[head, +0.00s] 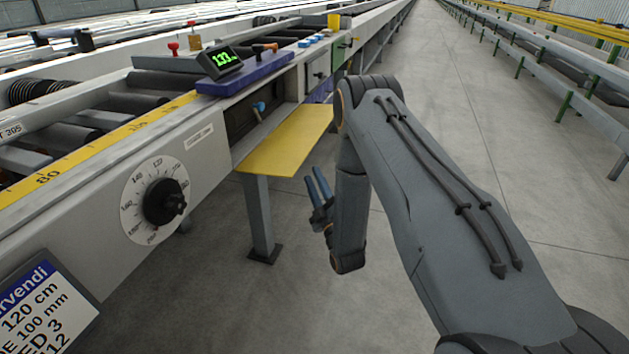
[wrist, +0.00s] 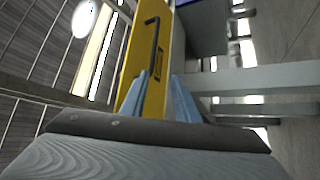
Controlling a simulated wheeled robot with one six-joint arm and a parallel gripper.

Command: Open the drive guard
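The yellow drive guard (head: 287,141) sticks out about level from the side of the table frame in the head view. A dark recess (head: 243,113) with a blue knob shows above its inner edge. In the wrist view the guard (wrist: 134,62) shows a face with a black bar handle (wrist: 152,48) and a small dark label. My gripper (head: 313,173) is below the guard's outer part, its two blue fingers pointing up. In the wrist view the fingers (wrist: 160,76) are apart with nothing held between them; the handle is beyond their tips. Whether they touch the guard I cannot tell.
A grey leg (head: 260,215) stands under the guard, left of my gripper. A round dial (head: 163,201) and a hanging sign (head: 45,310) are on the frame at the left. A green display (head: 223,58) sits on top. The floor aisle (head: 470,120) at right is clear.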

